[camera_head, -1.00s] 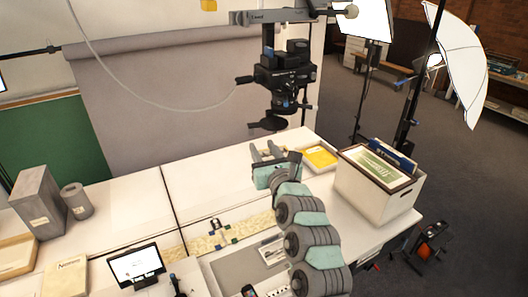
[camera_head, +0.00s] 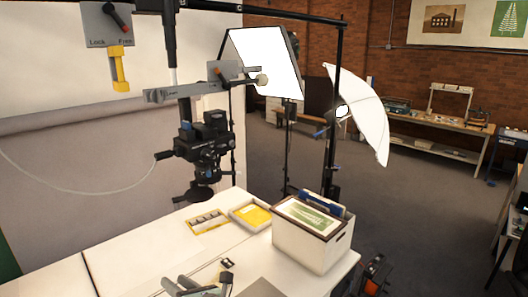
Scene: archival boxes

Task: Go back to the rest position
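My gripper (camera_head: 178,282) shows at the bottom edge of the head view, over the white table (camera_head: 130,235). Most of my arm is cut off below the picture.
A white archival box (camera_head: 312,247) with a framed green print and folders stands at the table's right end. A yellow tray (camera_head: 254,215) and a yellow-edged strip (camera_head: 207,221) lie left of it. A camera (camera_head: 202,145) hangs above. Light stands (camera_head: 330,165) stand behind.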

